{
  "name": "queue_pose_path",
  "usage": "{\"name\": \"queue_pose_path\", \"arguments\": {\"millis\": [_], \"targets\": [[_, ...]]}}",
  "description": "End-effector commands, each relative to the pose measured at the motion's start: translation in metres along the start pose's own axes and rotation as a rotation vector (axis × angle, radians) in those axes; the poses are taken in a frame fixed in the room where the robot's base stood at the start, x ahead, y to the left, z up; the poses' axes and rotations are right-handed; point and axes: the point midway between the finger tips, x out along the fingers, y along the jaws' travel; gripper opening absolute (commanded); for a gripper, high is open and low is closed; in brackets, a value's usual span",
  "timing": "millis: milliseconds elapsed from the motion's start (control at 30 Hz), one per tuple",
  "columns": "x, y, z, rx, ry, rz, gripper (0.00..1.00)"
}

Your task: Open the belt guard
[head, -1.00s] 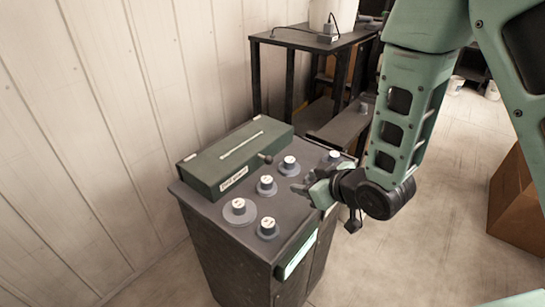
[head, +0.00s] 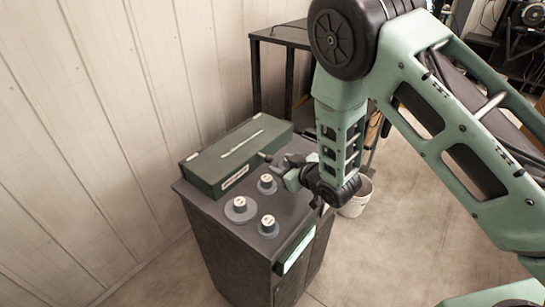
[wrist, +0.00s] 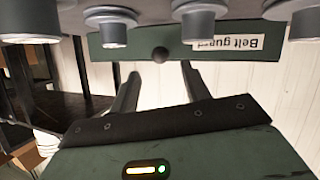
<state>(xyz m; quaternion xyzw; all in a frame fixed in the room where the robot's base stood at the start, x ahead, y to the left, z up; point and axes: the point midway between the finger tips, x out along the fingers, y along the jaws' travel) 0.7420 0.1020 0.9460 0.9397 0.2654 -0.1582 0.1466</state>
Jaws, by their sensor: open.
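The belt guard (head: 225,165) is a long dark green box lid on the back of the grey cabinet top, and it lies closed. A pale strip runs along its top and a white label is on its front. A small dark round knob (head: 264,156) sticks out of its front; it also shows in the wrist view (wrist: 160,54). My gripper (head: 284,171) is just right of the knob in the head view. In the wrist view my open gripper (wrist: 158,78) has its two fingers either side of the knob's line, with no visible contact.
Several grey knobs with white caps, such as one at the left (head: 240,205), stand on the cabinet top (head: 213,207) before the guard, close to my gripper. A dark table (head: 285,38) stands behind. A white bucket (head: 357,197) is on the floor at right.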

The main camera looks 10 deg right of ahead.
Motion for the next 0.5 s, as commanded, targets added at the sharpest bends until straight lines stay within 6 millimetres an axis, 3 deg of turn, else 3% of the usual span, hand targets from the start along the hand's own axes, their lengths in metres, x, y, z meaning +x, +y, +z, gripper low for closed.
{"name": "queue_pose_path", "arguments": {"millis": [200, 500], "targets": [[0.038, 0.0, -0.001, -0.001, 0.0, 0.0, 0.47], [0.058, 0.0, 0.0, 0.0, -0.001, 0.0, 0.47]]}}
